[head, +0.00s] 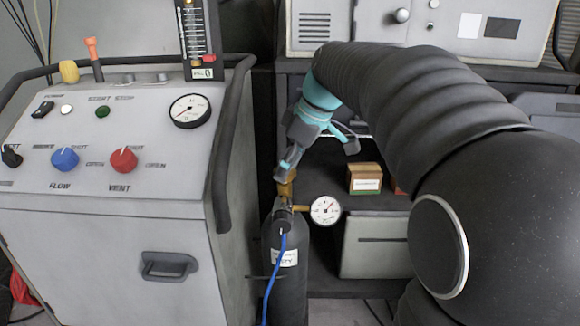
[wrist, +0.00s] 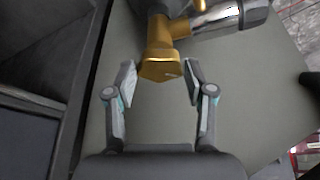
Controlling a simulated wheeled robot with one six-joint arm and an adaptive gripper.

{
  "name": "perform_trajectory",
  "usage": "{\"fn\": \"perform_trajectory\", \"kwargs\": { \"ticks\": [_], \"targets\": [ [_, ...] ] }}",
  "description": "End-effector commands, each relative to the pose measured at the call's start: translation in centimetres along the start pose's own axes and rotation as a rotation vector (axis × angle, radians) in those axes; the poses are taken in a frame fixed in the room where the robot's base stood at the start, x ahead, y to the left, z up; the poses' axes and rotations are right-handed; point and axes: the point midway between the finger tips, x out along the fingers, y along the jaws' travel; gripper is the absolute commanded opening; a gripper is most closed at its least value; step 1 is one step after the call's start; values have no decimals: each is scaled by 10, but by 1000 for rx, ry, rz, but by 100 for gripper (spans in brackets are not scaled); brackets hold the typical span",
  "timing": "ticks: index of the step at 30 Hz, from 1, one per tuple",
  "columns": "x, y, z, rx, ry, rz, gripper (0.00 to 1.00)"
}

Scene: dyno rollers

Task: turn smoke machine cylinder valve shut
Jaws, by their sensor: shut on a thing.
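The dark gas cylinder (head: 283,300) stands upright between the grey cabinet and the bench. Its brass valve knob (head: 287,188) is at the top, and the knob also shows in the wrist view (wrist: 161,68). My gripper (head: 284,172) reaches down to the knob from above. In the wrist view, my gripper's fingers (wrist: 160,80) are on either side of the knob, shut on it. A round white pressure gauge (head: 325,210) sticks out to the right of the valve. A blue hose (head: 274,278) runs down the cylinder's front. The far fingertip is partly hidden in the head view.
The grey smoke machine cabinet (head: 140,235) stands close on the left, with a blue knob (head: 65,158), a red knob (head: 124,160) and a black side rail. A small brown box (head: 364,178) sits on the shelf to the right. My arm fills the right side.

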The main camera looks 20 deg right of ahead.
Motion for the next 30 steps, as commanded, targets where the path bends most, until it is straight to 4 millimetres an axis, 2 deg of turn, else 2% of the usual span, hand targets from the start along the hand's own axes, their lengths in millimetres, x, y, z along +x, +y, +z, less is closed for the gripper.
{"fn": "perform_trajectory", "kwargs": {
  "ticks": [30],
  "targets": [
    [2, -10, -4, 885, -8, 365, 19]
  ]
}}
